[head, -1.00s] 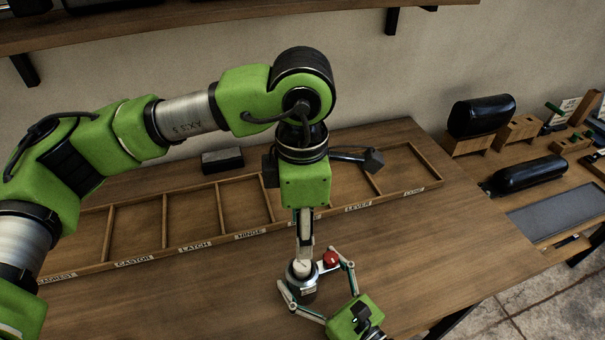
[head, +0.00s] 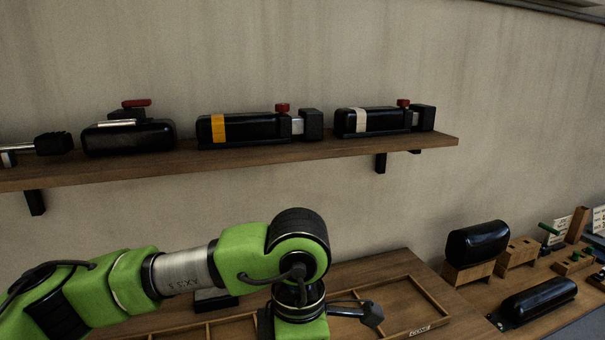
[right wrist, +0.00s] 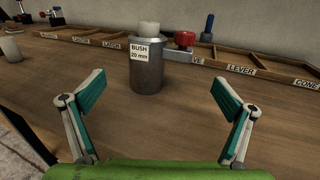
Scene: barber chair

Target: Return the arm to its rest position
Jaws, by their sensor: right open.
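My right gripper (right wrist: 159,100) is open in the right wrist view, its two green-padded fingers spread wide and nothing between the pads. Beyond the fingertips a dark metal cylinder (right wrist: 146,75) labelled "BUSH 20 mm" stands upright on the bench, with a white top piece. A metal arm with a red knob (right wrist: 185,40) shows at its right. In the head view my left arm (head: 190,272) reaches in from the left and bends down at a black-capped joint. Its fingers are below the frame. My right arm is not in the head view.
A labelled wooden tray (head: 405,292) lies along the back of the bench. A wall shelf (head: 260,157) holds black cylinders, some with red knobs. Black padded rolls (head: 478,243) and wooden blocks stand at the right. The front of the bench (right wrist: 60,95) is largely clear.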

